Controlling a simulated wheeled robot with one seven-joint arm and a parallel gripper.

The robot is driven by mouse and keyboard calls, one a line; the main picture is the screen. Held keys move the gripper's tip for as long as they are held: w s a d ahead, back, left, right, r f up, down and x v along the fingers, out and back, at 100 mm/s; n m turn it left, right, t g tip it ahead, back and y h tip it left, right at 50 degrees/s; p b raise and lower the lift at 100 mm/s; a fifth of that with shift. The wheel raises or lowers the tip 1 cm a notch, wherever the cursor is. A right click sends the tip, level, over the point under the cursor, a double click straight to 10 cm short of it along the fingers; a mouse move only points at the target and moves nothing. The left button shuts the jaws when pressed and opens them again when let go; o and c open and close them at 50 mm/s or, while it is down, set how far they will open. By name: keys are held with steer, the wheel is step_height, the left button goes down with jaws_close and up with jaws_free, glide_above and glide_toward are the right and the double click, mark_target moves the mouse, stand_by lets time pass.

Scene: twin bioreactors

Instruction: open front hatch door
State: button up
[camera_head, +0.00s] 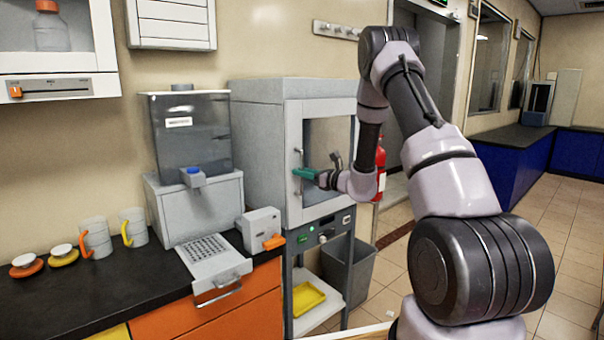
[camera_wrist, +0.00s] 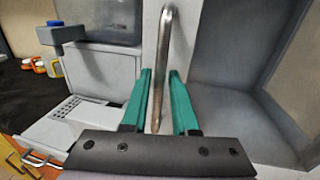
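The front hatch door (camera_head: 292,130) has a pale frame around a large window and sits on the front of a grey cabinet (camera_head: 258,140). It looks closed. Its upright metal handle (camera_head: 298,158) is on the door's left side; in the wrist view the handle (camera_wrist: 165,50) runs up the middle. My gripper (camera_head: 304,173) is at the handle. In the wrist view its two green fingers (camera_wrist: 160,80) stand apart, one on each side of the bar. They are open, with a small gap to the bar; whether either touches it I cannot tell.
Left of the cabinet, a machine with a dark tank (camera_head: 192,130) stands on the black counter (camera_head: 110,290), with mugs beside it. Below the door are a control panel (camera_head: 322,232) and a yellow tray (camera_head: 306,297). A grey bin (camera_head: 355,265) and red extinguisher (camera_head: 380,170) stand right.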

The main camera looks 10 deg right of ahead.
steer(key=shift+a, duration=0.1)
jaws_close()
stand_by(1.4)
